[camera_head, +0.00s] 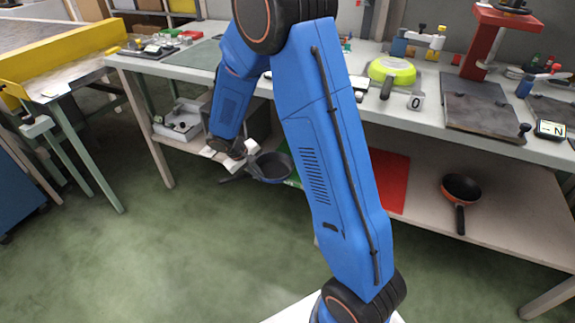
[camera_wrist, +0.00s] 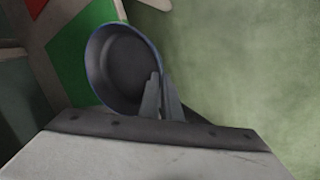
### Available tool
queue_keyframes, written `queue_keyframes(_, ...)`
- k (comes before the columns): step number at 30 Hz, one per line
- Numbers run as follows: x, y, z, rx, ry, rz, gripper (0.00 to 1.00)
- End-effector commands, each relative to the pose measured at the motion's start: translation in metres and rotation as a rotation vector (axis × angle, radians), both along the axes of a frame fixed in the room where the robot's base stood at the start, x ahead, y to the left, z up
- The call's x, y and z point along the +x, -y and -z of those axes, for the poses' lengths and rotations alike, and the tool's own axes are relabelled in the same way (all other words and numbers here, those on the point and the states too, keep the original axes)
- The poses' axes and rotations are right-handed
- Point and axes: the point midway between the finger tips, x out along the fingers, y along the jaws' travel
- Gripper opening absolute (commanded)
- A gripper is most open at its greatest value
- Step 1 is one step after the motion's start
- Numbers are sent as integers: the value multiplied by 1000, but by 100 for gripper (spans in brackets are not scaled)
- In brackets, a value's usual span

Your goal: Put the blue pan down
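The blue pan (camera_head: 272,168) is a dark round pan with a blue rim, in front of the lower shelf, left of my forearm in the head view. Its handle points left. My gripper (camera_head: 245,152) is at the handle side and shut on the pan. In the wrist view the pan (camera_wrist: 120,68) is tilted, and the fingers (camera_wrist: 161,98) close at its lower right, hiding most of the handle. A green mat (camera_wrist: 80,52) shows behind the pan, with floor to the right. I cannot tell the height of the pan over the shelf.
A red mat (camera_head: 396,182) and an orange pan (camera_head: 461,188) lie on the lower shelf (camera_head: 512,215). A grey box (camera_head: 181,120) stands at its left. A yellow-green pan (camera_head: 391,71) sits on the worktop above. The floor in front is clear.

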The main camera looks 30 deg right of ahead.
Motion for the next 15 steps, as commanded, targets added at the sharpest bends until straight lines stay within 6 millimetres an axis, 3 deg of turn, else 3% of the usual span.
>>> queue_keyframes(15,17,102,0,0,0,3,0)
